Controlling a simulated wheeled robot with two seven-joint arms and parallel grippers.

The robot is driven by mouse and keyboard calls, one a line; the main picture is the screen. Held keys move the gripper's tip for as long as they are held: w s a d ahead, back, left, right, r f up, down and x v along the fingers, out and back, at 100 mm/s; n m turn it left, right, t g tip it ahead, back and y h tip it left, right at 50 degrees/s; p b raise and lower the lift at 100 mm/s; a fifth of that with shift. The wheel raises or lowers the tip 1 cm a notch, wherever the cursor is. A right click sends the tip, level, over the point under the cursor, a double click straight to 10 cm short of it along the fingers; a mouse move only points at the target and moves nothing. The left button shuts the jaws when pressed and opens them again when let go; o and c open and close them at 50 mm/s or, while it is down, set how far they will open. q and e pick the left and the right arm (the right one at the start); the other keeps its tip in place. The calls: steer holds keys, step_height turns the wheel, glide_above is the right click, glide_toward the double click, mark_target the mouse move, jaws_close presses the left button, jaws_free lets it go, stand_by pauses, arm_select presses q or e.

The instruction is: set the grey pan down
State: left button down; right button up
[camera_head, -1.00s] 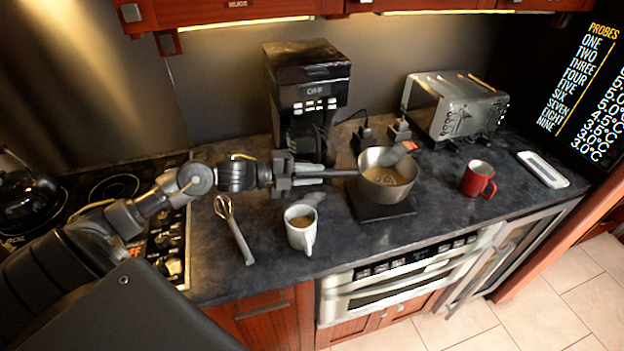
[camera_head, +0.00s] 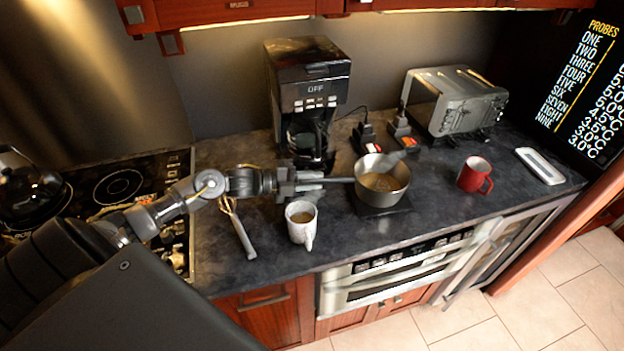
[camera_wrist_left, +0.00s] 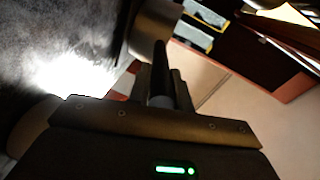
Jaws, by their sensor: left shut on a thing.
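The grey pan (camera_head: 399,180) is at the middle right of the counter in the head view, upright, with something tan inside. It is over a dark square pad (camera_head: 385,209); I cannot tell whether it touches it. My left gripper (camera_head: 314,181) is shut on the pan's handle (camera_head: 341,180), left of the bowl. In the left wrist view the handle (camera_wrist_left: 160,75) runs between the fingers (camera_wrist_left: 162,92), and part of the pan (camera_wrist_left: 153,28) shows beyond. My right gripper is not in view.
A coffee maker (camera_head: 307,85) is behind. A red mug (camera_head: 474,175) and toaster (camera_head: 455,100) are to the right. Counter in front of the pad is narrow.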

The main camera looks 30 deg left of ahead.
arm_select(q)
steer(key=c, duration=1.7)
jaws_free()
steer(key=shift+f, duration=0.1)
steer(key=o, duration=0.4)
steer(key=shift+o, duration=0.2)
steer(key=shift+r, duration=0.3)
steer(key=b+v, duration=0.3)
steer(key=v, duration=0.9)
